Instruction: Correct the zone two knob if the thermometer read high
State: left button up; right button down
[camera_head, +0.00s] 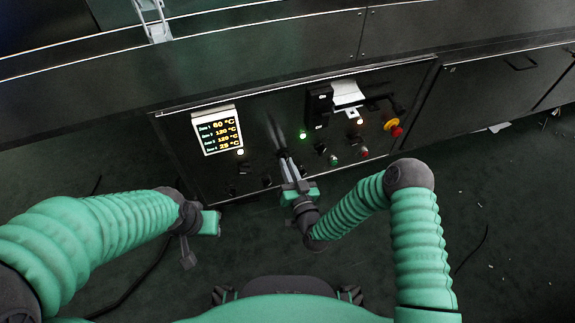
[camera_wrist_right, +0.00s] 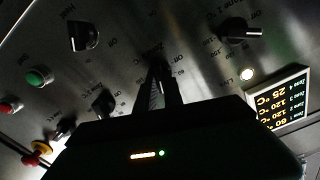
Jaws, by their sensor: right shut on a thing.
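The control panel (camera_head: 290,130) of the dryer has a lit display (camera_head: 217,132) listing Zone 1 60 °C, Zone 2 120 °C, Zone 3 120 °C and Zone 4 25 °C. The display also shows, upside down, in the right wrist view (camera_wrist_right: 277,98). My right gripper (camera_head: 282,153) reaches the panel right of the display, its fingers (camera_wrist_right: 158,82) shut on a knob that they mostly hide.
Nearby are a dark knob (camera_wrist_right: 104,102), a Heat knob (camera_wrist_right: 84,34), a green button (camera_wrist_right: 39,77) and a red emergency stop (camera_head: 393,127) on yellow. A black box (camera_head: 319,105) and white paper (camera_head: 347,94) stick out from the panel. Dark floor lies in front.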

jog(key=n+p, duration=0.5)
jog(key=n, duration=0.2)
jog(key=shift+a+p, duration=0.1)
jog(key=shift+p, duration=0.3)
jog(key=shift+n, duration=0.3)
jog(key=c, duration=1.5)
grip_release()
jog(key=shift+o, duration=0.2)
